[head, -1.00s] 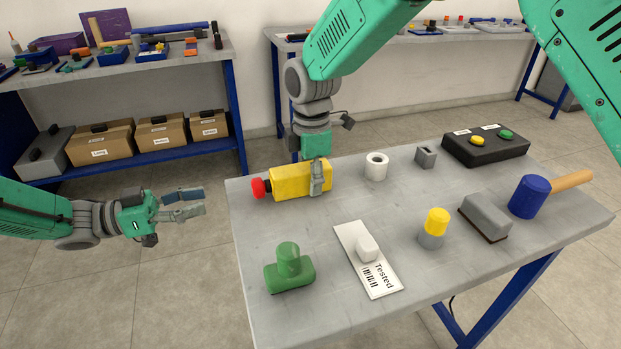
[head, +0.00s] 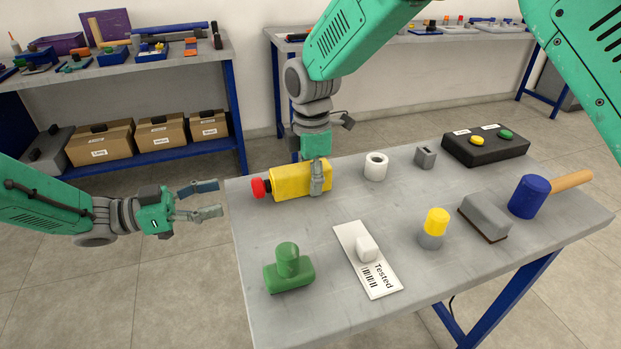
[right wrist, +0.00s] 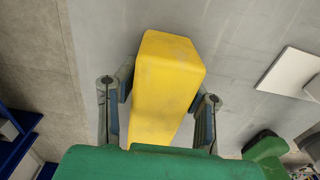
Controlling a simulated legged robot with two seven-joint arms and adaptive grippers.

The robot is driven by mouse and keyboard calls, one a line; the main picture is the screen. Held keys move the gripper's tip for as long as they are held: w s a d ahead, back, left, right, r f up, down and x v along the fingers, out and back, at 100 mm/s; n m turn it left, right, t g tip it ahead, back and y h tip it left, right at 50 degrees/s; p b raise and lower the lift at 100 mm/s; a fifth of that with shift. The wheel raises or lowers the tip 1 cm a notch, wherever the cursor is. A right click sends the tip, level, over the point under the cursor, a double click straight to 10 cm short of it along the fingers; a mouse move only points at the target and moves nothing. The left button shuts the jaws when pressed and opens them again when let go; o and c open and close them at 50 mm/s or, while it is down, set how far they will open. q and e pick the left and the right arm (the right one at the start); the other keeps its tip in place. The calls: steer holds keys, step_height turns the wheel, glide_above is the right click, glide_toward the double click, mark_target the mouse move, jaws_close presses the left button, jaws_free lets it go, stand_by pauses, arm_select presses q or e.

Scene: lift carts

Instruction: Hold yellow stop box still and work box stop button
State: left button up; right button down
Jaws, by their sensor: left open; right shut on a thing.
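The yellow stop box (head: 296,182) lies at the left edge of the grey table, its red stop button (head: 260,188) facing left. My right gripper (head: 317,180) comes down from above and is shut on the box. In the right wrist view the yellow box (right wrist: 165,85) sits between the two fingers (right wrist: 160,115); the red button is hidden there. My left gripper (head: 202,200) is open and empty, off the table's left side. Its fingers point right toward the red button, with a gap between them and it.
On the table (head: 330,310) are a green stamp-shaped block (head: 289,268), a white "Tested" card (head: 368,260), a yellow-and-grey cylinder (head: 433,228), a white roll (head: 376,166), a blue mallet (head: 530,196) and a black button box (head: 486,146).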

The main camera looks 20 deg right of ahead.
mark_target(253, 190)
arm_select(q)
steer(key=d, duration=0.8)
steer(key=c, duration=1)
steer(key=shift+c, duration=0.2)
